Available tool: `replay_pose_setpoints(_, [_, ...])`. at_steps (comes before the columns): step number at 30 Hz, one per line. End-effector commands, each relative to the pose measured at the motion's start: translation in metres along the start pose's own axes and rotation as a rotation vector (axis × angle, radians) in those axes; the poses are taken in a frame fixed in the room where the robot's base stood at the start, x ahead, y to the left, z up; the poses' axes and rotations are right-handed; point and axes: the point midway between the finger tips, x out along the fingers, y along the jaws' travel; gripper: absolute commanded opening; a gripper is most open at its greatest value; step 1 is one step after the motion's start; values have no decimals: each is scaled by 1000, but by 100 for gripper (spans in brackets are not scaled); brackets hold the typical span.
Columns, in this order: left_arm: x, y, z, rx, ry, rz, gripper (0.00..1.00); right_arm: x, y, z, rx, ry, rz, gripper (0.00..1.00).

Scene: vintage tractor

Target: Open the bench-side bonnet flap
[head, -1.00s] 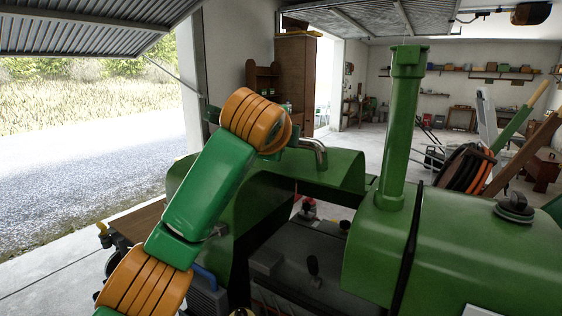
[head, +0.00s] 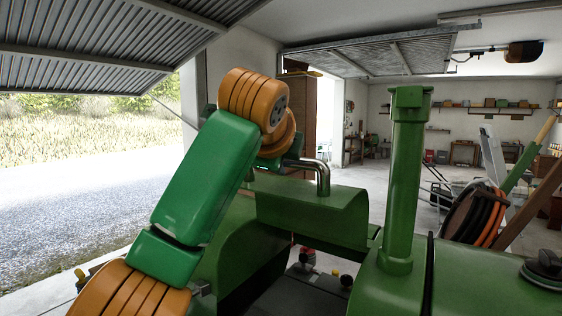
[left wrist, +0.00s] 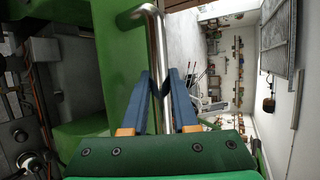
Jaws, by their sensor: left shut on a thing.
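The green bonnet flap (head: 310,213) stands beyond the exhaust stack on the tractor, with a gap into the dark engine bay in front of it. Its bent chrome handle (head: 322,176) sticks up near the end of my left arm. In the left wrist view, my left gripper (left wrist: 159,78) has its blue fingers either side of the chrome handle (left wrist: 154,30) and is shut on it. The flap's green panel (left wrist: 117,50) lies left of the handle there. The fingers are hidden in the head view. My right gripper is out of view.
The green exhaust stack (head: 404,180) rises right of the flap. The bonnet top (head: 480,285) fills the lower right. A cable reel (head: 468,215) stands behind it. A raised garage door (head: 110,45) hangs at upper left.

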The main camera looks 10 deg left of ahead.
Motion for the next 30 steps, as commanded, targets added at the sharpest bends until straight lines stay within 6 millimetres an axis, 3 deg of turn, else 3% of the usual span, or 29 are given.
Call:
replay_pose_setpoints(4, [-1, -2, 0, 0, -1, -5, 0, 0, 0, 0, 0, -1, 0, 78])
replay_pose_setpoints(5, [-1, -2, 0, 0, -1, -6, 35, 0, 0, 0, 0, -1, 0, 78])
replay_pose_setpoints(7, [0, -1, 0, 0, -1, -5, 54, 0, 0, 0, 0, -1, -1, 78])
replay_pose_setpoints(8, [0, -1, 0, 0, -1, -5, 57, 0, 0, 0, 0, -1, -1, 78])
replay_pose_setpoints(17, [-3, 0, 0, -1, -1, -3, 57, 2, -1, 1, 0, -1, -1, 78])
replay_pose_setpoints(24, [-50, 1, -1, -1, -1, -6, 57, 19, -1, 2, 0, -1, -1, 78])
replay_pose_setpoints(30, [-70, 0, 0, 0, -1, -2, 57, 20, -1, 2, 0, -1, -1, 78])
